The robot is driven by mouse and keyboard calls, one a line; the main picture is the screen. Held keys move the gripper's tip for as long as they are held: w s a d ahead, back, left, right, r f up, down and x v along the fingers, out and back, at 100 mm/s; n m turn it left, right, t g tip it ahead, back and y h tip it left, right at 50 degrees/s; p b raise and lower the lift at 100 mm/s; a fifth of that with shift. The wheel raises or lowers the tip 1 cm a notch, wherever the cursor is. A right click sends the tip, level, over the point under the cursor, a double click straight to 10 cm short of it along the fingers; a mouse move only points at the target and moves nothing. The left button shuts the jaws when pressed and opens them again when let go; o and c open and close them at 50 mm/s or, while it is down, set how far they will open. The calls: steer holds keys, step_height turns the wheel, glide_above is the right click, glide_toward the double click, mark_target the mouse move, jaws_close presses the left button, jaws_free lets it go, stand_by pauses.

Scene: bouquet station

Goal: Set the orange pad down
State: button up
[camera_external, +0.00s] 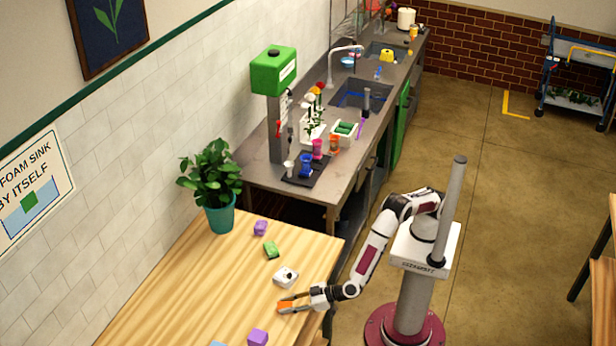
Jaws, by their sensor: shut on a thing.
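The orange pad (286,306) is between the fingers of my gripper (290,304), near the right edge of the wooden table (190,290). My gripper is shut on it. The pad is low over the tabletop; I cannot tell whether it touches the wood. The fingers hide part of the pad.
A potted plant (220,217) stands at the back left. The table's left part is clear.

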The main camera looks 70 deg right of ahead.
steer(key=shift+f, duration=0.25)
steer(key=o, duration=1)
steer(key=shift+r, duration=0.2)
steer(key=v, duration=1.2)
steer(key=shift+w, duration=0.1)
stand_by(0.3)
